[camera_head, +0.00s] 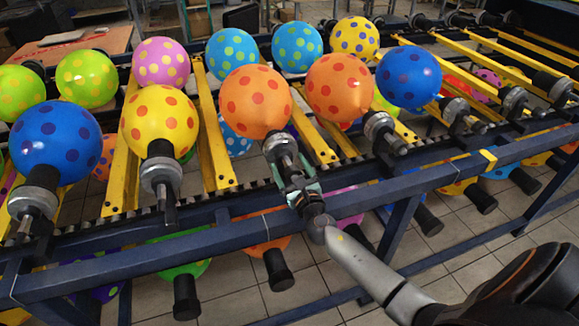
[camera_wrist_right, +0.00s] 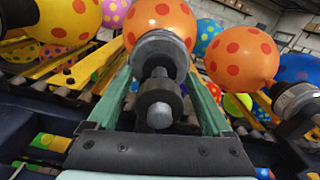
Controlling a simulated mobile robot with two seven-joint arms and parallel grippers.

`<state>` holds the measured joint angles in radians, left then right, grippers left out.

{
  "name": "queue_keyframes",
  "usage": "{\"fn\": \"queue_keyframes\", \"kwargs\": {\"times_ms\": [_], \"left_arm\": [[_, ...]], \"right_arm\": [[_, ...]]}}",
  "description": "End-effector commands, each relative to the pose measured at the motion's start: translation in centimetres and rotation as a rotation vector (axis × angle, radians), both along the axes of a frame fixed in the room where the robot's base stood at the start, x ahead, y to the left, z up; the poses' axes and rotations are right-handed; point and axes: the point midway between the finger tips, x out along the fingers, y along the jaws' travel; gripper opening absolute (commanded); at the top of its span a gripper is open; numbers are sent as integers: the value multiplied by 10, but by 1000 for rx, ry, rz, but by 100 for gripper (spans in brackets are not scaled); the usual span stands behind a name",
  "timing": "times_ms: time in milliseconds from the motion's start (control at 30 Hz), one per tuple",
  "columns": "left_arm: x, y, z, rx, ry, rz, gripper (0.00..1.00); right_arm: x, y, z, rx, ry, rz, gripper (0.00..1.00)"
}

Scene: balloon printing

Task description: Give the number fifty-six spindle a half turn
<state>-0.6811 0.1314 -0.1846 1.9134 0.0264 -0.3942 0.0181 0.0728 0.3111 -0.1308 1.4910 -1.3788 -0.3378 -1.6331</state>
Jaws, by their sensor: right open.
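A spindle (camera_head: 277,147) with a grey metal collar carries an orange balloon with red dots (camera_head: 256,101) near the middle of the conveyor. No number can be read on it, so I cannot tell whether it is fifty-six. My right gripper (camera_head: 294,172) is at the near end of this spindle. In the right wrist view, its two green fingers stand apart on either side of the spindle (camera_wrist_right: 159,101), with gaps visible between fingers and spindle. The orange balloon (camera_wrist_right: 160,22) is straight ahead there. My left gripper is not in view.
Neighbouring spindles (camera_head: 160,174) and (camera_head: 382,131) stand to either side, carrying a yellow balloon (camera_head: 159,120) and an orange one (camera_head: 340,88). A dark blue frame rail (camera_head: 130,262) runs in front. More balloons hang below on black holders (camera_head: 278,270).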

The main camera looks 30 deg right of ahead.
Motion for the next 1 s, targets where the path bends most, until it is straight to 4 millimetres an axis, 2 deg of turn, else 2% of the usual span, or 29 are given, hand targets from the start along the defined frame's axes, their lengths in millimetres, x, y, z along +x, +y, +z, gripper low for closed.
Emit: {"fn": "queue_keyframes", "kwargs": {"times_ms": [267, 1000], "left_arm": [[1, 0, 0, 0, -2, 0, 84], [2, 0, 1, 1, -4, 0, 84]], "right_arm": [[0, 0, 0, 0, 1, 0, 82], [0, 0, 0, 0, 1, 0, 0]]}}
